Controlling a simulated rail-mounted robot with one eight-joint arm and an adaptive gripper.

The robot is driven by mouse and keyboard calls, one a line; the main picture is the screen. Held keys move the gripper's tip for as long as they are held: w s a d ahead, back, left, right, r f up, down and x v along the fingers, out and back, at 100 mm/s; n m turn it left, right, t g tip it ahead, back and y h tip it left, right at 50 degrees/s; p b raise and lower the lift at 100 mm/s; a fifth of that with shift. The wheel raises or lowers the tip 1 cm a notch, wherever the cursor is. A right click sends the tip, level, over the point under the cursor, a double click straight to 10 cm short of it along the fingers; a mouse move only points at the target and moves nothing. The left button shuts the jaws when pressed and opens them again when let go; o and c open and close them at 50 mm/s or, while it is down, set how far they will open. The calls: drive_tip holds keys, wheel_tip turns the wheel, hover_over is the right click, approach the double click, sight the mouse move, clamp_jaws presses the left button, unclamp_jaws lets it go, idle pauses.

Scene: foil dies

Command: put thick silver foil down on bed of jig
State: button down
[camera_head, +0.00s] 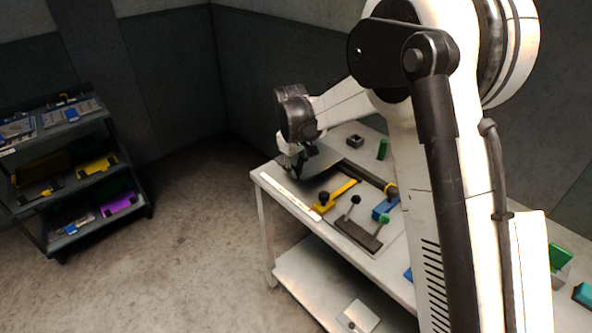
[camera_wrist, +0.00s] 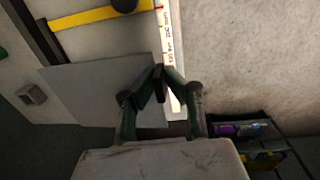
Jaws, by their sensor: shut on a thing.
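A flat grey sheet, the silver foil (camera_wrist: 90,92), is pinched at its edge by my gripper (camera_wrist: 160,82) in the wrist view. It reaches out to the left of the fingers, beside the white ruler strip (camera_wrist: 168,38). In the head view my gripper (camera_head: 297,158) is over the far left end of the table, with the foil (camera_head: 322,160) to its right. The jig shows there as a pale bed with a dark rail (camera_head: 368,175), a yellow bar (camera_head: 343,189) and the ruler strip (camera_head: 290,195). I cannot tell whether the foil touches the bed.
On the table (camera_head: 268,205) are a blue block (camera_head: 384,208), a dark block with knobs (camera_head: 358,235), a green cylinder (camera_head: 382,149) and a small dark box (camera_head: 355,141). A shelved cart (camera_head: 72,228) stands at left. Floor between is clear.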

drive_tip(key=shift+a+f, duration=0.1)
drive_tip(key=shift+f+b, duration=0.15)
drive_tip(key=shift+b, duration=0.3)
drive_tip(key=shift+f+b, duration=2.75)
drive_tip(key=shift+f, duration=0.95)
drive_tip(key=shift+f+b, duration=0.3)
drive_tip(key=c, duration=1.7)
unclamp_jaws()
